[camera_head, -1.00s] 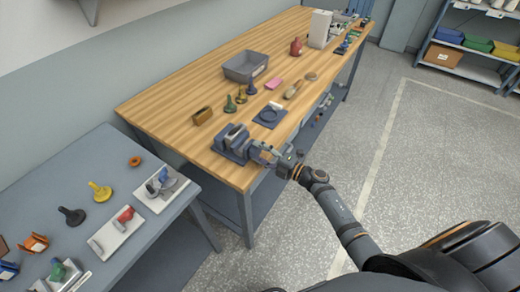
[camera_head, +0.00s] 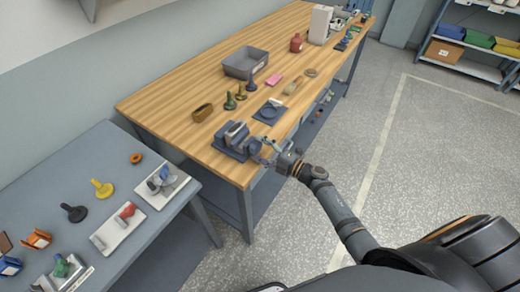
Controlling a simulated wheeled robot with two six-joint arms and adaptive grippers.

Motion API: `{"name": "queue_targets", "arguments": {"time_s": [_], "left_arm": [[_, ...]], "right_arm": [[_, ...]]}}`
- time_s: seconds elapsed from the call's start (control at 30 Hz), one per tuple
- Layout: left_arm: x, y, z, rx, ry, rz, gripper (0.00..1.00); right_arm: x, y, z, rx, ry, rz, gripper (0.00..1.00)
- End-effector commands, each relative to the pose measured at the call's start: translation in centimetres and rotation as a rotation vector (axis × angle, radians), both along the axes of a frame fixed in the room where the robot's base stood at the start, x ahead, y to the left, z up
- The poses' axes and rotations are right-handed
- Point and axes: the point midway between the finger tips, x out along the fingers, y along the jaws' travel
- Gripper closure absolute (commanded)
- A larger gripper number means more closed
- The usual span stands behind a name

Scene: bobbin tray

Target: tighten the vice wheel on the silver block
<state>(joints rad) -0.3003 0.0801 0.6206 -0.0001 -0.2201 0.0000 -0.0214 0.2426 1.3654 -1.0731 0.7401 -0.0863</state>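The dark blue-grey vice (camera_head: 226,149) stands at the near corner of the wooden workbench. The silver block (camera_head: 237,130) sits upright between its jaws. The vice wheel (camera_head: 254,146) is on the vice's right side, facing my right arm, and is partly covered by the fingers. My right gripper (camera_head: 265,151) comes in from the right, over the bench's front edge, with its fingers at the wheel. At this size I cannot tell whether the fingers are shut on the rim or only beside it. My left gripper is not in view.
On the wooden workbench (camera_head: 180,107), a grey bin (camera_head: 240,68), a brown block (camera_head: 202,112), several bobbin-like pieces and a dark square plate (camera_head: 272,113) stand beyond the vice. A lower grey table (camera_head: 90,160) with several small parts is at left. Floor on the right is clear.

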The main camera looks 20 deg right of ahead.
Motion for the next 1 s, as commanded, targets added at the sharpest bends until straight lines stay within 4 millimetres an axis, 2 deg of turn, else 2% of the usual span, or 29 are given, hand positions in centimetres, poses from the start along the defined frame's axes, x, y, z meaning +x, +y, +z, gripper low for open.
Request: {"name": "queue_targets", "arguments": {"time_s": [0.3, 0.37, 0.7, 0.8, 1.0], "left_arm": [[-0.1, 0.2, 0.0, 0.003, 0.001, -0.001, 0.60], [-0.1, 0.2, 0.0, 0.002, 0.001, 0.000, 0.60], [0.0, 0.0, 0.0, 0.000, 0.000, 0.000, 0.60], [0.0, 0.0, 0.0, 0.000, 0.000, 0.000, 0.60], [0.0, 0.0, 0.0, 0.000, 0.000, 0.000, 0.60]], "right_arm": [[-0.5, -0.4, -0.1, -0.002, 0.001, 0.000, 0.23], [-1.2, -0.9, -0.2, -0.003, 0.003, 0.000, 0.23], [-7.4, -5.7, -0.1, -0.003, 0.004, 0.002, 0.23], [-8.6, -6.7, -0.2, -0.004, 0.003, 0.002, 0.23], [-9.5, -7.4, 0.0, -0.001, 0.000, 0.000, 0.23]]}}
